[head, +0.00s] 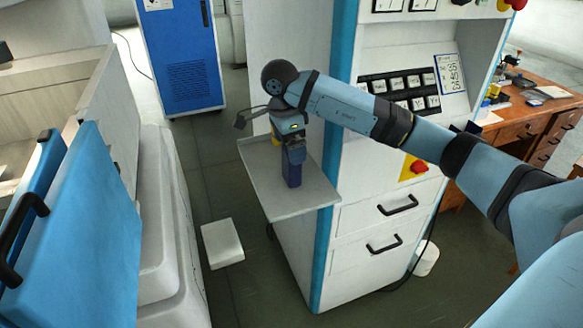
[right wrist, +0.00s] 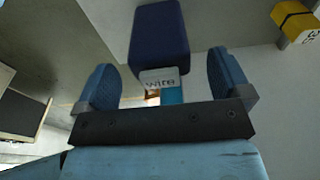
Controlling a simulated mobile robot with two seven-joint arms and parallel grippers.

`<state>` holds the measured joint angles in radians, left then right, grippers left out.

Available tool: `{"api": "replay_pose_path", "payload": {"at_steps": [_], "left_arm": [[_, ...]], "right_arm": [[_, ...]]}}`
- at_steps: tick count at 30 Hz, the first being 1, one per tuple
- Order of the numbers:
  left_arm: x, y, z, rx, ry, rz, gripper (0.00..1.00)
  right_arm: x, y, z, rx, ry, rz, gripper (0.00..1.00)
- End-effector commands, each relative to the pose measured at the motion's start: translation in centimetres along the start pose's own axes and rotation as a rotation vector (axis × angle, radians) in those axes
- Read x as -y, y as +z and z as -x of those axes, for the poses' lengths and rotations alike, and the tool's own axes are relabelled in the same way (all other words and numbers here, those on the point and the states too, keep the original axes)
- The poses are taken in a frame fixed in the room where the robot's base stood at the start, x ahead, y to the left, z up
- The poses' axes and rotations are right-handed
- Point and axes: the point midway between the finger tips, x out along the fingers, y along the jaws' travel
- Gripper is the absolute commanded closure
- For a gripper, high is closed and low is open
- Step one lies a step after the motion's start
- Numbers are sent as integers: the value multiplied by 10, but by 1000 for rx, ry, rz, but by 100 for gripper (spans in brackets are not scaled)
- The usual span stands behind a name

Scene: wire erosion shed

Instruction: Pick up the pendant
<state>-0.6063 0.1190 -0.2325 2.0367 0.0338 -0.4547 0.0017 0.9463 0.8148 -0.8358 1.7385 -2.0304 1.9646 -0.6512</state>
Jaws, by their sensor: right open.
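A dark blue upright block (head: 292,174) stands on the grey side tray of the white and blue machine; I cannot tell for sure that it is the pendant. In the right wrist view the dark blue block (right wrist: 158,42) shows beyond and between my fingers, with a white label reading "wire" at its lower end. My right gripper (head: 294,153) is open, just above the block in the head view, and hides part of it. Its two blue fingers (right wrist: 172,84) are spread to either side of the block's line. No grip on it shows. My left gripper is out of view.
A yellow and dark item (right wrist: 299,22) stands to the side of my right gripper. The tray (head: 300,206) has bare room at its front. The machine cabinet (head: 375,218) rises close on the right. A white block (head: 222,243) lies on the floor.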

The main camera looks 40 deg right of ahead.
Motion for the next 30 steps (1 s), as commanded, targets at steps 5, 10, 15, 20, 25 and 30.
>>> {"api": "replay_pose_path", "payload": {"at_steps": [5,10,15,20,25,30], "left_arm": [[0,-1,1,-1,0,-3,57],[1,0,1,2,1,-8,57],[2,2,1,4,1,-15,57],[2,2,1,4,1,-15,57],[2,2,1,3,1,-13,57],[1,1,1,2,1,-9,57]], "right_arm": [[-1,-2,-26,-1,2,0,4],[-1,-2,-32,0,-1,0,4],[-1,-2,-32,0,-1,0,9],[-1,-2,-31,0,-1,0,46],[-1,-2,-31,0,-1,0,70],[0,-2,-30,0,-1,0,70]]}}
